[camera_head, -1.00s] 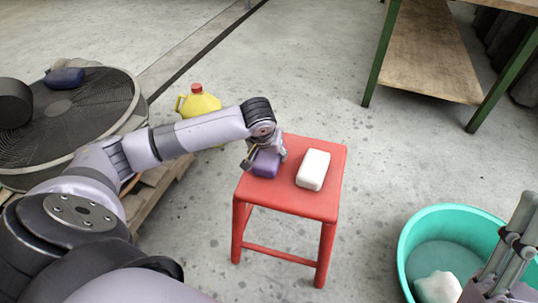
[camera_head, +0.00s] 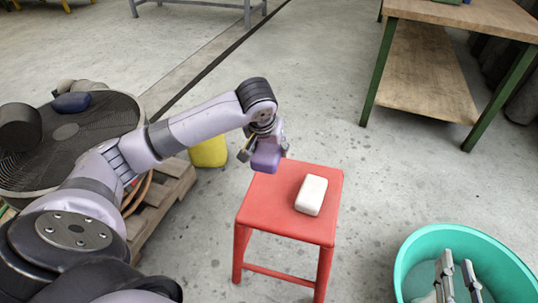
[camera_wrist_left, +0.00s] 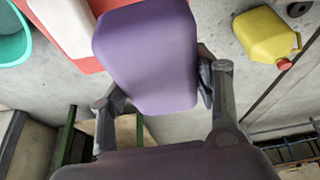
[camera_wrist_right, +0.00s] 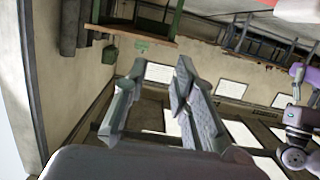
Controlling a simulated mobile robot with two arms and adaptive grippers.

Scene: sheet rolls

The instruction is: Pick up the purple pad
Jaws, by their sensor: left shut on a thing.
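The purple pad (camera_head: 266,157) is a rounded block held above the back left part of the red stool (camera_head: 318,228). My left gripper (camera_head: 262,145) is shut on it, and in the left wrist view the pad (camera_wrist_left: 150,55) sits between the two fingers (camera_wrist_left: 158,95). My right gripper (camera_head: 457,278) is over the teal tub at the lower right. In the right wrist view its fingers (camera_wrist_right: 155,90) stand apart with nothing between them.
A white block (camera_head: 311,195) lies on the stool. The teal tub (camera_head: 412,250) stands at the lower right. A yellow jug (camera_head: 209,152), a pallet (camera_head: 160,205) and a large round fan (camera_head: 75,150) are at left. A green-legged workbench (camera_head: 425,80) stands at the back right.

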